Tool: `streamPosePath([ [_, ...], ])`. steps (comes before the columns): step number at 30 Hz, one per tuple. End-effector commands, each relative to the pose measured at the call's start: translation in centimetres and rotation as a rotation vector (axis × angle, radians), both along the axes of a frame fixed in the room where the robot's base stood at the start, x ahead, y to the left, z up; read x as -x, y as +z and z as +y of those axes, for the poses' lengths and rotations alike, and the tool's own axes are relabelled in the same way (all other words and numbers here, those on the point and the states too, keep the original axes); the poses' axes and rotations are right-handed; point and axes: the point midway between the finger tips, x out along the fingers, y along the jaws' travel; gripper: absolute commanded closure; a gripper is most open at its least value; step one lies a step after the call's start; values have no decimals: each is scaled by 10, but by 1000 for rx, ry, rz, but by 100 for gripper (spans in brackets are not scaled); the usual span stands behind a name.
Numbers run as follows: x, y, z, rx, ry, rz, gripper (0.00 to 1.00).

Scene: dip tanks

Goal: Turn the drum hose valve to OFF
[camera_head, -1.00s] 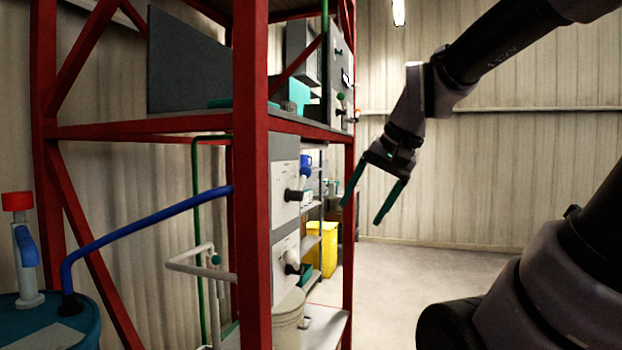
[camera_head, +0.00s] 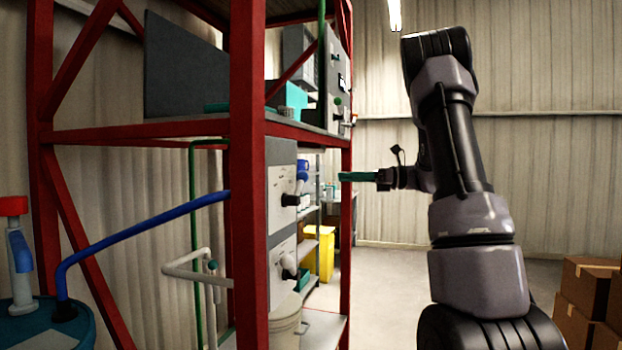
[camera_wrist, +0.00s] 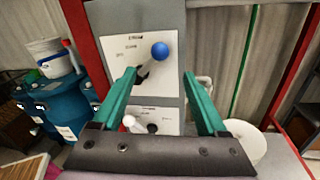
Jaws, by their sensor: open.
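In the wrist view, the upper valve has a lever with a blue ball knob (camera_wrist: 160,50) on a white label plate (camera_wrist: 121,60). The lever slants up to the right from a dark hub; the lettering is too blurred to read. My gripper (camera_wrist: 159,76) is open and empty, its teal fingers pointing at the panel on either side of the view of this lever, apart from it. In the head view, my gripper (camera_head: 343,177) shows side-on by the red rack post, right of the grey valve panel (camera_head: 280,165). A blue hose (camera_head: 150,229) runs from a drum (camera_head: 40,335) toward the panel.
A lower valve with a white knob (camera_wrist: 129,121) sits below the blue one. Red rack posts (camera_head: 247,180) frame the panel. A white bucket (camera_head: 287,322) stands on the low shelf. Cardboard boxes (camera_head: 590,290) stand at the right. Open floor lies behind my arm.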

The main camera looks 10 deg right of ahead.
Motion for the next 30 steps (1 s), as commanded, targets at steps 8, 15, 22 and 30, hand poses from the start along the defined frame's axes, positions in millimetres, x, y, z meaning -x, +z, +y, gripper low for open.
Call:
streamPosePath([
  [8, -13, 0, 35, -6, 4, 1, 24],
  [15, -29, 0, 77, -5, 3, 2, 24],
  [22, -37, 1, 97, -5, 0, 0, 24],
  [30, -38, 1, 100, -3, -1, 1, 24],
])
